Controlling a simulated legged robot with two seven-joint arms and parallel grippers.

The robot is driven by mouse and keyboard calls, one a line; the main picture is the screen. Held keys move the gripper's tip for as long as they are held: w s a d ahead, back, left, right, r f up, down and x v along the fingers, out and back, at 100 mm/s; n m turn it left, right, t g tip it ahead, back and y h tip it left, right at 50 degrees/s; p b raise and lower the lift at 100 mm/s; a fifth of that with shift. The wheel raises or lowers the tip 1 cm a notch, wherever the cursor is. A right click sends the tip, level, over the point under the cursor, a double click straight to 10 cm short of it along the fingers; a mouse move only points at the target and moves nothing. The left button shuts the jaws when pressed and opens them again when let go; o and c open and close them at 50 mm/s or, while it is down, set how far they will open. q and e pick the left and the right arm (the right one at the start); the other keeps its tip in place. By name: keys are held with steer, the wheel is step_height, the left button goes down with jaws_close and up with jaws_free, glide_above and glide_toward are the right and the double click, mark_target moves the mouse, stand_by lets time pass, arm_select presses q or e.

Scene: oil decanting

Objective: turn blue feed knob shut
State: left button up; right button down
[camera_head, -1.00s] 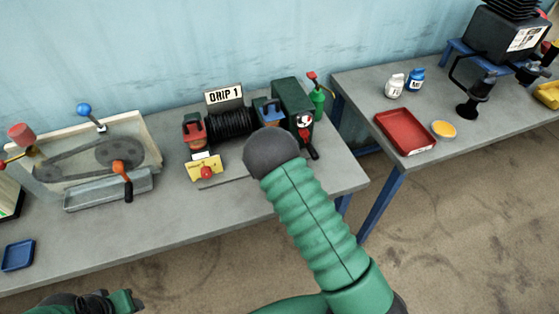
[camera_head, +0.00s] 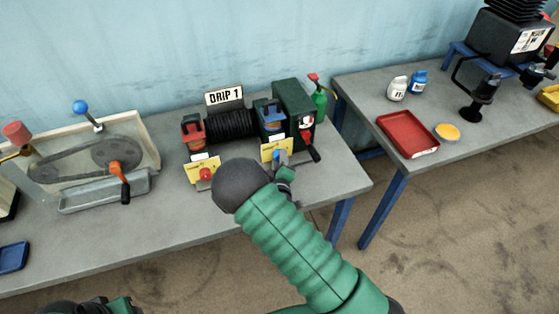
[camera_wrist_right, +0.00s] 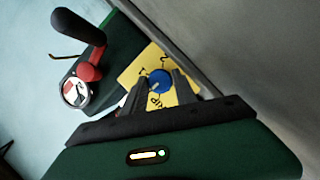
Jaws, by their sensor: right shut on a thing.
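The blue feed knob (camera_head: 281,157) sits in front of a yellow tag (camera_head: 268,149) at the front right of the DRIP 1 unit. In the right wrist view the knob (camera_wrist_right: 160,80) is between my two fingertips, with the yellow tag (camera_wrist_right: 150,63) behind it. My right gripper (camera_head: 285,169) is shut on the knob; it also shows in the wrist view (camera_wrist_right: 160,88). My dark wrist and green arm hide part of the bench in the head view. My left gripper (camera_head: 105,306) is only partly in view at the bottom left edge, and its fingers cannot be made out.
A red knob (camera_head: 205,174) with its own yellow tag is to the left. A red-handled lever with a black grip (camera_head: 311,149) is close on the right. The belt machine (camera_head: 100,155) and grey tray (camera_head: 104,191) stand left. The bench front is bare.

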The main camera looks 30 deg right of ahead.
steer(key=shift+a+f, duration=0.1)
steer(key=shift+f, duration=0.1)
steer(key=c, duration=1)
jaws_free()
steer(key=shift+s, duration=0.1)
steer(key=shift+o, duration=0.2)
